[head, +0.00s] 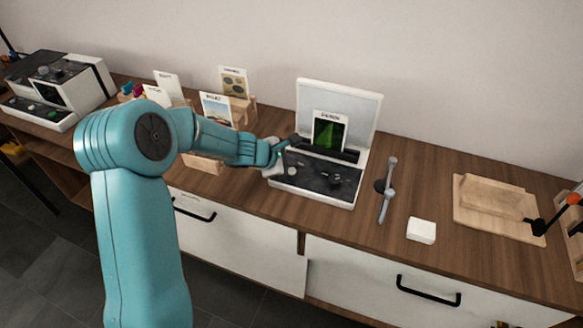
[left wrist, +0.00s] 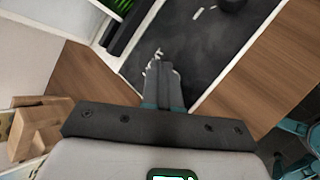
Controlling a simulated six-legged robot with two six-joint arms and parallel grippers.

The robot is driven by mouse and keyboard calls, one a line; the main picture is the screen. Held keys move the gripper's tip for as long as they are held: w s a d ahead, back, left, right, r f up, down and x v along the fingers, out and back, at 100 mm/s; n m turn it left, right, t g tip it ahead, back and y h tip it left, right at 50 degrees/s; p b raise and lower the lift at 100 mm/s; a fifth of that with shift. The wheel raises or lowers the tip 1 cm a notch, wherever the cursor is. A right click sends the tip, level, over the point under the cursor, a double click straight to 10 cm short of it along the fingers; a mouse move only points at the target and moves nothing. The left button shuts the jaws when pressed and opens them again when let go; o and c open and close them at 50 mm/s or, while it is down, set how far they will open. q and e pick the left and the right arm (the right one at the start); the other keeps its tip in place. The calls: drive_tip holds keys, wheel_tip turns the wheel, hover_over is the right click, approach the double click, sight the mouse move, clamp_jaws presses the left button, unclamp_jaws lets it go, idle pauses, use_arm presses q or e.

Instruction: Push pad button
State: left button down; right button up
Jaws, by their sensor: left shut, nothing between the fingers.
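A white device with a black control panel (head: 318,178) and a raised white lid (head: 340,100) stands on the wooden counter. A card with a green picture (head: 329,133) leans in front of the lid. My left gripper (head: 297,140) is shut and empty, over the panel's far left part. In the left wrist view the closed fingertips (left wrist: 158,62) lie over the dark panel (left wrist: 195,45), beside a black slot. A dark round knob (left wrist: 232,4) shows at the top edge there. I cannot tell whether the fingertips touch the panel, or which small part is the pad button.
A grey metal tool (head: 386,190) and a white block (head: 421,231) lie right of the device. Wooden boards (head: 490,200) lie farther right. Picture cards on wooden stands (head: 240,105) are to the left, with another machine (head: 60,90) beyond.

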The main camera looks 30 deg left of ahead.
use_arm(q)
wheel_tip(320, 180, up, 6)
drive_tip(key=p, duration=0.5)
drive_tip(key=shift+f, duration=0.1)
drive_tip(key=shift+s, duration=0.1)
idle(0.5)
